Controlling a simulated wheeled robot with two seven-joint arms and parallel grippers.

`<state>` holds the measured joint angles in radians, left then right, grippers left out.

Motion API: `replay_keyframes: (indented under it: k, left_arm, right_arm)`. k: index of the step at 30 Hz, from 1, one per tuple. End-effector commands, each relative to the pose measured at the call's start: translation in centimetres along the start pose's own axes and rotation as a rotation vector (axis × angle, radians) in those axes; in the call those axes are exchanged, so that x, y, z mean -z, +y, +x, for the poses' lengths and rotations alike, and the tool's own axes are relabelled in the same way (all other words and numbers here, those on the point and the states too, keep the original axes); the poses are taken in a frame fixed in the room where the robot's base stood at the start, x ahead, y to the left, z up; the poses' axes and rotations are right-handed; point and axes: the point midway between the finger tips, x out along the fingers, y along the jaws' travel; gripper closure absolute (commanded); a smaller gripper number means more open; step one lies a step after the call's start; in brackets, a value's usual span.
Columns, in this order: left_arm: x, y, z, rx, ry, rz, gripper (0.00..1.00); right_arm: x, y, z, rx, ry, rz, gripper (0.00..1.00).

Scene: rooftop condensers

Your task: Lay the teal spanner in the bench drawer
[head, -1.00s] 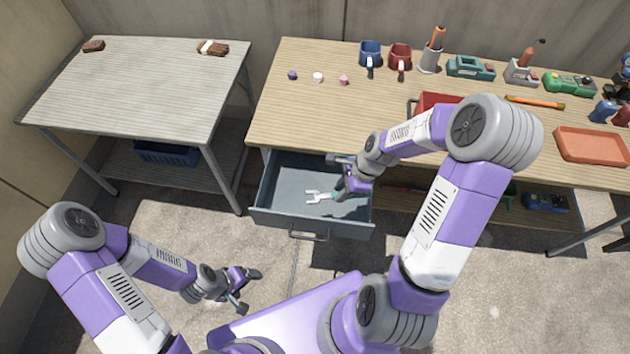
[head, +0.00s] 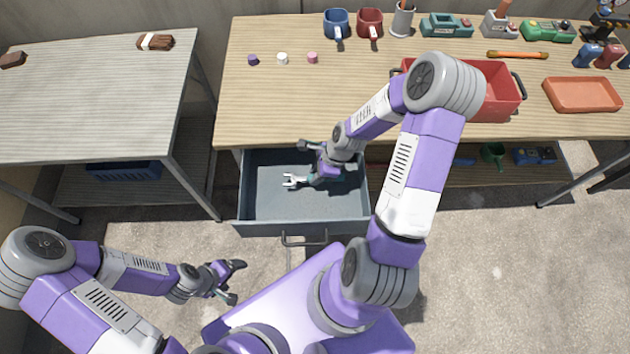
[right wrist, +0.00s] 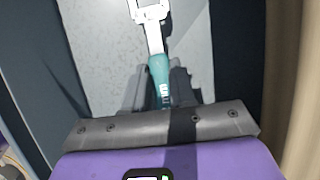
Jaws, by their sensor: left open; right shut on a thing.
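The spanner (head: 295,181) has a pale metal open-ended head and a teal handle. In the right wrist view its teal handle (right wrist: 160,75) runs into my right gripper's jaws and its metal shaft points away. My right gripper (head: 318,170) is shut on the handle, inside the open bench drawer (head: 290,210). The spanner is low over the grey drawer floor; I cannot tell whether it touches it. Part of the handle is hidden by the gripper in the head view. My left gripper (head: 238,280) is open and empty, over the ground left of my base.
The wooden bench (head: 270,100) carries mugs, a red toolbox (head: 500,95), an orange tray (head: 582,95) and several small tools. A grey side table (head: 90,100) stands at the left. The drawer's front wall and handle (head: 304,240) face me. The rest of the drawer floor looks empty.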

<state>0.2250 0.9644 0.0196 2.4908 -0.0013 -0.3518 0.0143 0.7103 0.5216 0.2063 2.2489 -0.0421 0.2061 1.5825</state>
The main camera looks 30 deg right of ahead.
Motion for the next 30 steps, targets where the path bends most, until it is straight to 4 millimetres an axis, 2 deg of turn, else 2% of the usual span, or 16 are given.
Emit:
replay_keyframes:
  k: [9, 20, 21, 24, 26, 30]
  left_arm:
    - [0.1, -0.6, 1.6, 0.000, 0.000, 0.000, 0.17]
    - [0.1, -0.6, 1.6, 0.000, 0.000, 0.000, 0.17]
    - [0.1, -0.6, 1.6, 0.000, 0.000, 0.000, 0.17]
    - [0.1, -0.6, 1.6, 0.000, 0.000, 0.000, 0.17]
    - [0.1, -0.6, 1.6, 0.000, 0.000, 0.000, 0.17]
    - [0.1, -0.6, 1.6, 0.000, 0.000, 0.000, 0.17]
  right_arm:
    - [1.5, 0.0, 3.5, -0.001, -0.001, 0.000, 1.00]
    - [1.6, 0.0, 3.8, 0.001, 0.000, 0.000, 1.00]
    - [1.6, 0.0, 3.7, 0.001, 0.000, 0.000, 0.71]
    - [1.5, 0.0, 3.7, 0.001, 0.000, 0.000, 0.55]
    - [1.5, 0.0, 3.7, 0.001, 0.000, 0.000, 0.50]
    - [1.5, 0.0, 3.7, 0.000, 0.000, -0.001, 0.50]
